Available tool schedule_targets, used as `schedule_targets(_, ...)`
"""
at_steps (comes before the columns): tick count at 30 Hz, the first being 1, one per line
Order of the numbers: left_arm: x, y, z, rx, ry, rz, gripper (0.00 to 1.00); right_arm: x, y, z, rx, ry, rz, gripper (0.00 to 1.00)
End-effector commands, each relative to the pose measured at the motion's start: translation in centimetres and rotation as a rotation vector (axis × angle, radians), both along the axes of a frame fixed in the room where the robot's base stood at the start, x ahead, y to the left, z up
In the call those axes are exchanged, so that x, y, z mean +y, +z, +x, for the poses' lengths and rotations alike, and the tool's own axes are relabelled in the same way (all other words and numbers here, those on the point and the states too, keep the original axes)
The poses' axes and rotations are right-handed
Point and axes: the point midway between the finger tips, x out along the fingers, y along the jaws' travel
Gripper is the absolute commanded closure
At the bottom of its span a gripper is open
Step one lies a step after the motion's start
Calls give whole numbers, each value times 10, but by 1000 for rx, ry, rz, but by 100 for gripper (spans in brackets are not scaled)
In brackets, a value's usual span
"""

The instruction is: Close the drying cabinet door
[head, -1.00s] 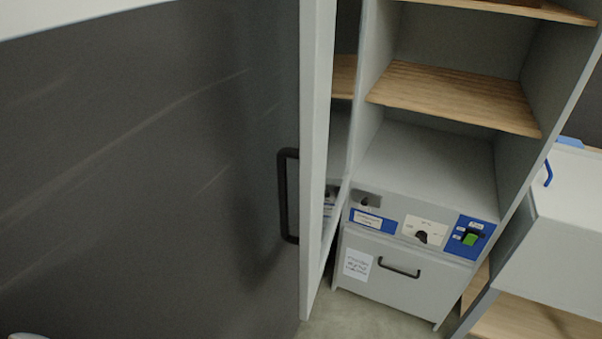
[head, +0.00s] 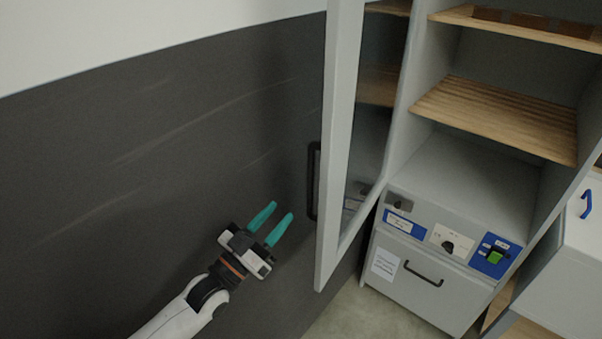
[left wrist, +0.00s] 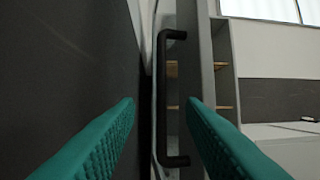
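The drying cabinet (head: 470,165) is grey with slatted wooden shelves. Its door (head: 343,150) is swung open toward me, seen nearly edge-on, with a dark glass pane. A black bar handle (head: 313,180) is on the door's outer face, partly seen past its edge. My left gripper (head: 277,217) is open and empty, its two teal fingers pointing at the handle from the left, apart from it. In the left wrist view the handle (left wrist: 171,100) stands upright between the two fingers, ahead of them. My right gripper is not in view.
A dark grey wall panel (head: 120,180) fills the left side. Below the shelves are a control panel with a green switch (head: 495,257) and a drawer with a black handle (head: 423,274). A white unit (head: 560,270) stands at the right. Grey floor shows below the door.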

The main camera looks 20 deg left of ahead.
Motion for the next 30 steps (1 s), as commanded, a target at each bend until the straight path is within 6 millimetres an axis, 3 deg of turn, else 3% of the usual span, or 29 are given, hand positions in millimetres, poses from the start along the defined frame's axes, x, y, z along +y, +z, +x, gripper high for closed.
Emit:
schedule_targets(5,-5,19,5,-32,-14,-14,64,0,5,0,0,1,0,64)
schedule_targets(21,-41,55,87,-28,-12,-10,64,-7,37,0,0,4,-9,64)
schedule_targets(30,-46,58,99,-26,-12,-9,64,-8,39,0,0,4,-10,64)
